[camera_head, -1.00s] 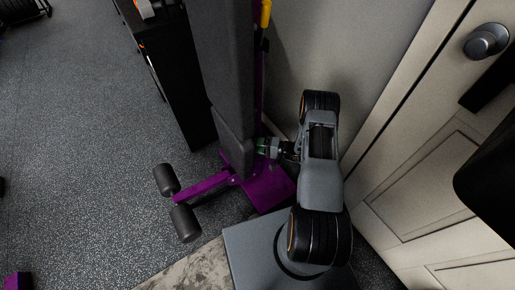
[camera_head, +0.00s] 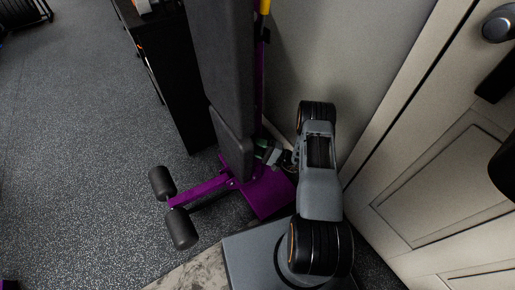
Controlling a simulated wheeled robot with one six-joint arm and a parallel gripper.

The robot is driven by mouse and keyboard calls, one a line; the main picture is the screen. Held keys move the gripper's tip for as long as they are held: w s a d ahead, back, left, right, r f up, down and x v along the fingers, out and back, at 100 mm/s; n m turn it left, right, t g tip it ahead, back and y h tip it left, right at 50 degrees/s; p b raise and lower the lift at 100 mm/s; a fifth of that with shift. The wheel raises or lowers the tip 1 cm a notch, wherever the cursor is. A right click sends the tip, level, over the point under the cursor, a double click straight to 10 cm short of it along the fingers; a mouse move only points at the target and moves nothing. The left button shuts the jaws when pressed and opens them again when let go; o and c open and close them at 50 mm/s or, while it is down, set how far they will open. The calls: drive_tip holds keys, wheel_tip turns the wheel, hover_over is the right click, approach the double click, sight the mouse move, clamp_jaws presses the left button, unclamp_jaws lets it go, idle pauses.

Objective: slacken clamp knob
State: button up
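A purple-framed bench (camera_head: 268,192) with dark grey pads (camera_head: 222,70) stands upright by the wall. My gripper (camera_head: 268,153) is at the right side of the bench, close to the lower pad and just above the purple base. Small green and light grey parts show at its end. I cannot make out the clamp knob: it is hidden or too small at the gripper's end. I cannot tell whether the fingers are open or shut, or whether they touch anything.
Two dark foam rollers (camera_head: 181,228) stick out at the bench's lower left. A black cabinet (camera_head: 172,85) stands behind the bench. A pale panelled door (camera_head: 440,190) with a round handle (camera_head: 498,24) is at the right.

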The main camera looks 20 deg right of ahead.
drive_tip(key=o, duration=0.9)
